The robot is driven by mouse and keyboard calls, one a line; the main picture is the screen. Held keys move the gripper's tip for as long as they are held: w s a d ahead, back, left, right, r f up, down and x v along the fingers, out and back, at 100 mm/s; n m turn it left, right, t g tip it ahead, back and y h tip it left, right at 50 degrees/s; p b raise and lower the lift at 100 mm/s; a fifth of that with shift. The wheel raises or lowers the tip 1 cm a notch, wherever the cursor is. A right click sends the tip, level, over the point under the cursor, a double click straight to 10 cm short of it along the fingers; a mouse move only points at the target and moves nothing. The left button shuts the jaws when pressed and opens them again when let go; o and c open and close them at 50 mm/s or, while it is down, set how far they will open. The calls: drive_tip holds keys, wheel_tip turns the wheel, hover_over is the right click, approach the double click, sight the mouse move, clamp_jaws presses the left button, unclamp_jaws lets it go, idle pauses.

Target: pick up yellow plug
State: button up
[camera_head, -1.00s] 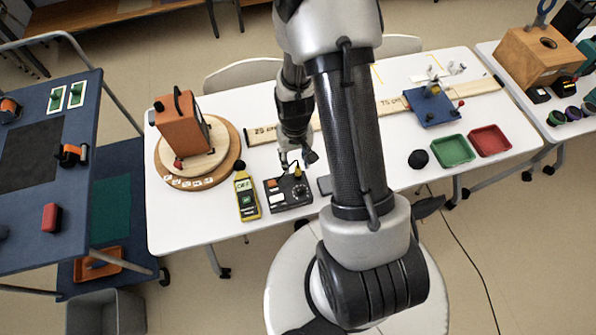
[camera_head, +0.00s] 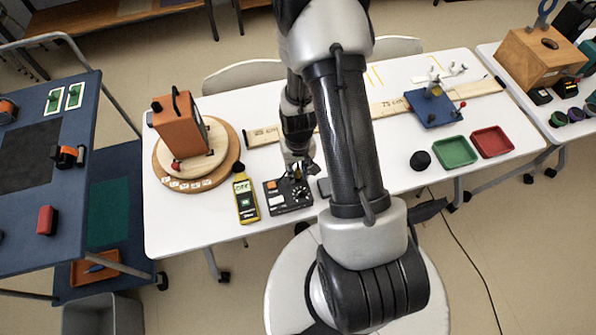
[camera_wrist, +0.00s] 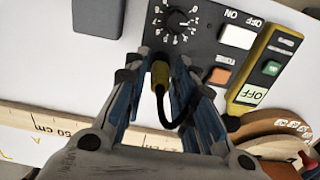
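The yellow plug (camera_wrist: 160,75), with a black cable looping from it, shows in the wrist view at the edge of the black control box (camera_wrist: 185,32). My gripper (camera_wrist: 172,74) is open, with one finger on each side of the plug; the plug sits closer to the left finger. I cannot tell whether a finger touches it. In the head view my gripper (camera_head: 297,168) is low over the back of the control box (camera_head: 285,200) and hides the plug.
A yellow meter (camera_head: 246,199) stands left of the box, and an orange case (camera_head: 181,126) on a round wooden base (camera_head: 165,178) is further left. A long ruler (camera_head: 262,136) lies behind. Green (camera_head: 454,152) and red (camera_head: 491,142) trays are at right.

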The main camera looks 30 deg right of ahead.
clamp_jaws()
drive_tip(key=shift+r, duration=0.1)
